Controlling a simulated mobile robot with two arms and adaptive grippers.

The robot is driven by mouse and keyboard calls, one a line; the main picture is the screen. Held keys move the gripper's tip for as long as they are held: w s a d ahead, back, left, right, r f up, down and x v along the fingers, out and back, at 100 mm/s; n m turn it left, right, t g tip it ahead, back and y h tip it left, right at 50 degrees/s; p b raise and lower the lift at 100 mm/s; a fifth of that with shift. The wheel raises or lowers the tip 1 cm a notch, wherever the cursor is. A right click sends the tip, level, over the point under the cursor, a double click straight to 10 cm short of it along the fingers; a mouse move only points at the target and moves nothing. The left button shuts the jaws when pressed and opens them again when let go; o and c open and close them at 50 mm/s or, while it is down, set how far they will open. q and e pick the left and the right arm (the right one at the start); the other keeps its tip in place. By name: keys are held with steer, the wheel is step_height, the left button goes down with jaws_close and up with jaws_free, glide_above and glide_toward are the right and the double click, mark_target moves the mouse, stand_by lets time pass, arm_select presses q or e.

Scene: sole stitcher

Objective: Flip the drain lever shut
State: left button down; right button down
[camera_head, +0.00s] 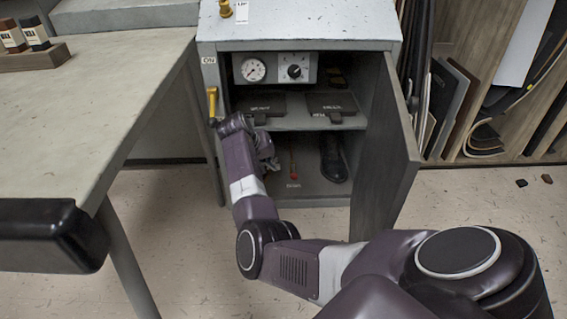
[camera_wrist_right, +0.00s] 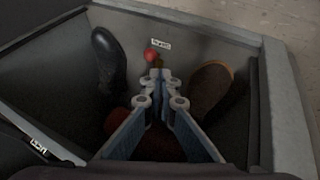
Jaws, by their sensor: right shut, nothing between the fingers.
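The drain lever has a red knob (camera_head: 293,174) and stands low in the open cabinet, with a small label below it that seems to read DRAIN. In the right wrist view, the red knob (camera_wrist_right: 151,54) sits just past the fingertips, slightly left of them, with a brass part beside it. My right gripper (camera_wrist_right: 157,77) is shut and empty, pointing at the lever; contact is hard to tell. In the head view my right arm reaches into the cabinet's lower left, and the fingers are mostly hidden. My left gripper is not in view.
The cabinet door (camera_head: 385,150) stands open on the right. A shelf (camera_head: 290,122) with dark plates is above the lower bay. A black shoe (camera_head: 333,160) stands right of the lever. A yellow handle (camera_head: 212,102) is on the cabinet's left front, and a grey table (camera_head: 85,100) is at left.

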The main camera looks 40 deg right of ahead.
mark_target(293, 170)
stand_by(0.3)
steer(key=b+x, duration=0.7)
steer(key=x, duration=0.1)
steer(key=shift+f, duration=0.2)
steer(key=shift+b+x, duration=0.75)
steer(key=shift+x, duration=0.1)
steer(key=shift+d+r, duration=0.1)
steer(key=shift+r, duration=0.05)
